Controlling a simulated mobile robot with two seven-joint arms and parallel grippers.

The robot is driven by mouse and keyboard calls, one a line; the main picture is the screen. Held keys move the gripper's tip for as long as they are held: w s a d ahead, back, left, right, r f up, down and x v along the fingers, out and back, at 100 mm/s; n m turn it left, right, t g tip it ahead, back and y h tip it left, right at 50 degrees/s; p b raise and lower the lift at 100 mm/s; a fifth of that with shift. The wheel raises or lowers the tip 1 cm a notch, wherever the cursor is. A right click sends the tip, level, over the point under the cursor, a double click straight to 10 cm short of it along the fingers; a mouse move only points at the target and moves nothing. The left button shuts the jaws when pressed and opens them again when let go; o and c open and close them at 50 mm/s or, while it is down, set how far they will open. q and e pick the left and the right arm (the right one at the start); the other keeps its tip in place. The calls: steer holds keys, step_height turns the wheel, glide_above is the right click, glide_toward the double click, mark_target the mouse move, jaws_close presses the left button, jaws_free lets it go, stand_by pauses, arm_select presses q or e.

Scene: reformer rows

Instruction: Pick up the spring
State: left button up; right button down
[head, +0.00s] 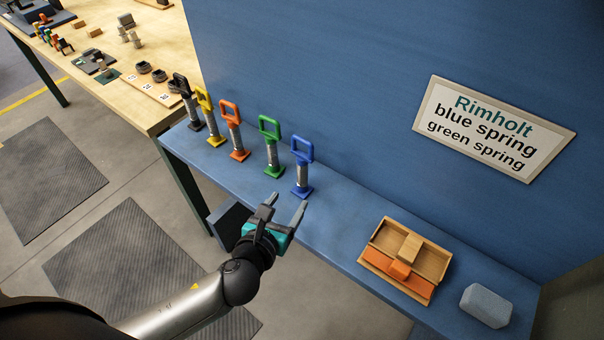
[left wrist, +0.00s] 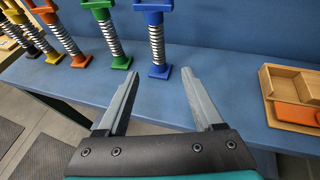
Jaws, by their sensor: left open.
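Several springs with coloured handles and feet stand upright in a row on the blue shelf (head: 345,225). The blue spring (head: 301,168) is at the right end, with the green spring (head: 270,146) to its left. Then come the orange (head: 233,132), yellow (head: 209,117) and black (head: 187,102) springs. My left gripper (head: 288,207) is open and empty, just in front of the blue and green springs and apart from them. In the left wrist view the blue spring (left wrist: 157,42) stands beyond the gap between the open fingers (left wrist: 167,95). My right gripper is not in view.
A wooden tray (head: 438,266) with a wooden block and an orange piece sits on the shelf to the right. A grey-blue block (head: 486,305) lies beyond it. A sign (head: 495,130) on the blue wall reads "Rimholt blue spring green spring". The shelf between blue spring and tray is clear.

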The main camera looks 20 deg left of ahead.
mark_target(302, 181)
arm_select(q)
steer(key=shift+w+f, duration=0.1)
steer(key=shift+w, duration=0.35)
steer(key=b+x, duration=0.2)
steer(key=x, duration=0.7)
steer(key=shift+a+b+x, duration=0.1)
steer(key=shift+b+x, duration=0.3)
steer(key=shift+x, duration=0.9)
steer(key=shift+a+b+x, duration=0.15)
steer(key=shift+b+x, duration=0.2)
steer(key=shift+x, duration=0.95)
jaws_close()
